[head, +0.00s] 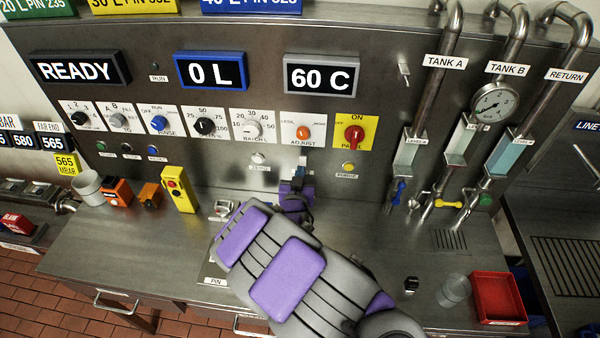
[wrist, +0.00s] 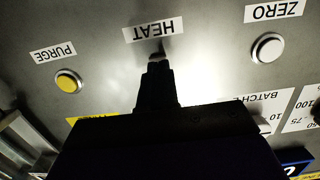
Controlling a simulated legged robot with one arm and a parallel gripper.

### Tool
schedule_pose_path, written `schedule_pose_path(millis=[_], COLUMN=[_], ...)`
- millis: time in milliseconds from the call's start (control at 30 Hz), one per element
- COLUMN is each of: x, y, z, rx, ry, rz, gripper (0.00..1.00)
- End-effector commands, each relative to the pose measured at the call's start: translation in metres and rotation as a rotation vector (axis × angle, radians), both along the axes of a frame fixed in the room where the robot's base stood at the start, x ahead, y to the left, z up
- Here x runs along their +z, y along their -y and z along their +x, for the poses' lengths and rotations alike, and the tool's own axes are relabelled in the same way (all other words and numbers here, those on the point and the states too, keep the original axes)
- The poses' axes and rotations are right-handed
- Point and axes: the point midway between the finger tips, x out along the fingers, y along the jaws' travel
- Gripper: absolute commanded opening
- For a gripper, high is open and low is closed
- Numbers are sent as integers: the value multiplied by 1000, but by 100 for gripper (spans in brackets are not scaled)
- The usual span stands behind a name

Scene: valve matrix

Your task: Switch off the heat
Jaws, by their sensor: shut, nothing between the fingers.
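The HEAT label (wrist: 152,30) shows upside down in the wrist view on the grey panel. A small dark, thin part, apparently the heat switch (wrist: 160,47), shows between the label and my gripper (wrist: 158,62). My gripper is shut and empty, with its tip right at that switch. It hides most of it, so I cannot tell the switch's position or whether they touch. In the head view my gripper (head: 299,178) is at the panel below the ADJUST knob (head: 303,132). The temperature display (head: 321,74) reads 60 C.
The yellow PURGE button (wrist: 68,81) and the white ZERO button (wrist: 267,47) flank the heat switch. A yellow control box (head: 179,190) stands left on the bench. A red tray (head: 498,299) lies at right.

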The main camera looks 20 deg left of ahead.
Motion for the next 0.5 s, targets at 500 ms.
schedule_pose_path(millis=[500], x=[-2], y=[-4], z=[11], rx=[2], ry=[0], rz=[-1], gripper=[0])
